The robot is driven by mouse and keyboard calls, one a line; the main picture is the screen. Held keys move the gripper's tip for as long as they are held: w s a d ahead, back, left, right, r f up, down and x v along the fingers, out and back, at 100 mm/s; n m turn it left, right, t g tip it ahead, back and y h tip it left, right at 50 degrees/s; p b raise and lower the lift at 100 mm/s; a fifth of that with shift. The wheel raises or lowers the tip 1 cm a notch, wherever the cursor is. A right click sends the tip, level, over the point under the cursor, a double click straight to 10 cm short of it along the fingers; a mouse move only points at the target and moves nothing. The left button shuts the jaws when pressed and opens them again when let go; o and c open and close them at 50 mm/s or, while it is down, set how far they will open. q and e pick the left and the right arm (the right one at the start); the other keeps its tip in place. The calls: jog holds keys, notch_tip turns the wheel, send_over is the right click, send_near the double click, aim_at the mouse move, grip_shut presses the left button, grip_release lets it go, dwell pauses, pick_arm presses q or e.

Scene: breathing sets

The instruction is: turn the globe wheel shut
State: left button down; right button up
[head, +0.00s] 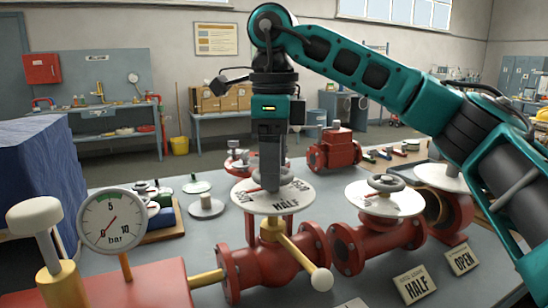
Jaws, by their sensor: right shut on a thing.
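My right gripper (269,185) points straight down at the middle of a white round dial plate (285,203) marked HALF, with other lettering partly covered. It is shut on the globe wheel at the centre of this dial; the gripper hides the wheel almost wholly. A red pointer shows just left of the fingers. Below the dial is a red flanged valve body (262,269) with a brass neck. A brass lever with a white ball end (321,279) slants across its front. My left gripper is not in view.
A second white dial with a grey handwheel (386,183) stands close on the right. A pressure gauge (112,220) and a white-topped knob (35,216) stand at the left. HALF (415,285) and OPEN (462,260) cards stand in front. Loose parts lie behind.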

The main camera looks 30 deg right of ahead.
jog(key=shift+m, duration=0.3)
jog(key=o, duration=1)
jog(key=shift+o, duration=0.2)
notch_tip(320, 180, up, 13)
jog(key=p, duration=0.5)
